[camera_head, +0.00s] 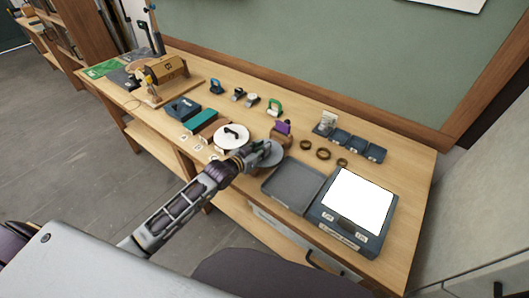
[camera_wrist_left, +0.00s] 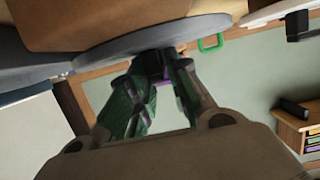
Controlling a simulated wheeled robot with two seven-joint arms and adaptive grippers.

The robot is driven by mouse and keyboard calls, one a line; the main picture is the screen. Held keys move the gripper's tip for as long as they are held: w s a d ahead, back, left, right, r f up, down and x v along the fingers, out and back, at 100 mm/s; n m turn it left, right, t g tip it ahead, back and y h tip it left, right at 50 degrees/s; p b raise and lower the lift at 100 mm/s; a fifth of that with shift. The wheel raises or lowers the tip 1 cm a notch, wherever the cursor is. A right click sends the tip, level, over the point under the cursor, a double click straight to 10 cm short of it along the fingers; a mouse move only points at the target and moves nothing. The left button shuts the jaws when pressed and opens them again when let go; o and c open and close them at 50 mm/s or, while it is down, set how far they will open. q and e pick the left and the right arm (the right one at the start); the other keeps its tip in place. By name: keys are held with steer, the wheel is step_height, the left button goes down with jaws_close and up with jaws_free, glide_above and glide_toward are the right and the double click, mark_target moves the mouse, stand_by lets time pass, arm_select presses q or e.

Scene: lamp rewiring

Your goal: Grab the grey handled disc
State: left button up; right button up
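The grey handled disc (camera_head: 266,154) is near the front edge of the bench, right of the white disc. My left gripper (camera_head: 246,158) reaches it from the front left and covers part of it. In the left wrist view the grey disc (camera_wrist_left: 110,44) shows nearly edge-on, and the fingers of my left gripper (camera_wrist_left: 165,64) converge on a dark part at its face, which looks like its handle. The fingertips are partly hidden there. My right gripper is not in view.
A white disc with a dark handle (camera_head: 231,137) lies close to the left. A wooden block with a purple piece (camera_head: 282,130) stands just behind. A grey tray (camera_head: 292,187) and a white-topped box (camera_head: 355,203) are at right. Several dark rings lie behind the tray.

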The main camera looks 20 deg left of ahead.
arm_select(q)
jaws_close()
steer(key=shift+r, duration=0.2)
step_height(320, 180, up, 10)
steer(key=shift+f, duration=0.15)
stand_by(0.5)
